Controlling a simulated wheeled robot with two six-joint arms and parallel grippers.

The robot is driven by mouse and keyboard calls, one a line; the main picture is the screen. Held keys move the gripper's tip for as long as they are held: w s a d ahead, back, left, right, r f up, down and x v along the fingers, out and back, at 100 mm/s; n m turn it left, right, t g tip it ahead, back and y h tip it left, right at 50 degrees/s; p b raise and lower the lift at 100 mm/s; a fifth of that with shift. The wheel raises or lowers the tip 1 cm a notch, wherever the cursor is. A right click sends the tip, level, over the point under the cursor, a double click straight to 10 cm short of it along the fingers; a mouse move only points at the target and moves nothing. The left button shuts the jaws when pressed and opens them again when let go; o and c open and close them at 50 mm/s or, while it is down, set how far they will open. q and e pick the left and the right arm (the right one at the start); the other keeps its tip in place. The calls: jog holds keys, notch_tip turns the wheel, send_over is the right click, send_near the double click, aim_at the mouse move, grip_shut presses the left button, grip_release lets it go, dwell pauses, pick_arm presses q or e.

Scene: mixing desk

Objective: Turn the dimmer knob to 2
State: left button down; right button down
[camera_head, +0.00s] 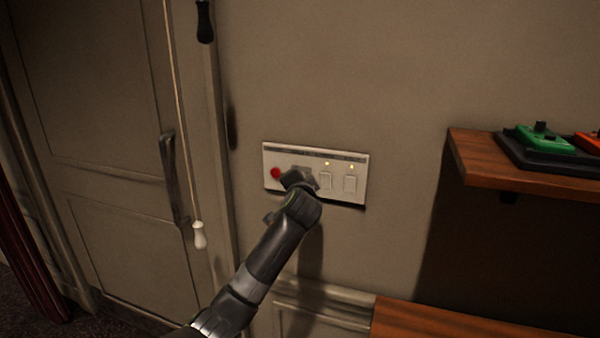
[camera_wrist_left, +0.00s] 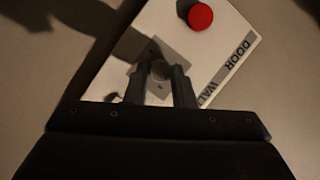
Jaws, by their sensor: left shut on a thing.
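A white wall panel (camera_head: 315,152) carries a red button, the dimmer and two rocker switches. In the left wrist view, the round grey dimmer knob (camera_wrist_left: 161,70) sits on a grey square plate (camera_wrist_left: 172,48). My left gripper (camera_head: 297,179) is at the panel, with its two fingers shut on the sides of the knob. In the head view the gripper hides the knob. The dial's numbers and the knob's setting cannot be read. My right gripper is in neither view.
The red button (camera_head: 275,173) is just left of the gripper. Two rocker switches (camera_head: 326,181) with lit lamps are close on its right. A pull cord with a white handle (camera_head: 199,235) hangs by the door. A wooden shelf (camera_head: 530,178) with a green device (camera_head: 541,138) is at right.

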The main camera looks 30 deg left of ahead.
pick_arm(q)
jog(key=shift+s+a+r+n+h+p, duration=0.1)
jog(key=shift+a+n+h+p, duration=0.1)
jog(key=shift+n+h+p, duration=1.4)
jog(key=shift+a+r+n+h+p, duration=0.15)
jog(key=shift+n+h+p, duration=0.7)
jog(key=shift+n+p, duration=1.3)
jog(key=shift+s+a+n+h+p, duration=0.1)
jog(key=shift+a+n+h+p, duration=0.1)
jog(key=shift+n+h+p, duration=1.4)
jog(key=shift+n+y+p, duration=0.35)
jog(key=shift+p, duration=0.05)
jog(key=c, duration=1.2)
grip_release()
jog(key=shift+w, duration=0.1)
jog(key=shift+c, duration=0.2)
jog(key=b+v, duration=0.4)
jog(key=v, duration=1.3)
jog(key=shift+s+f, duration=0.25)
jog(key=shift+s, duration=0.05)
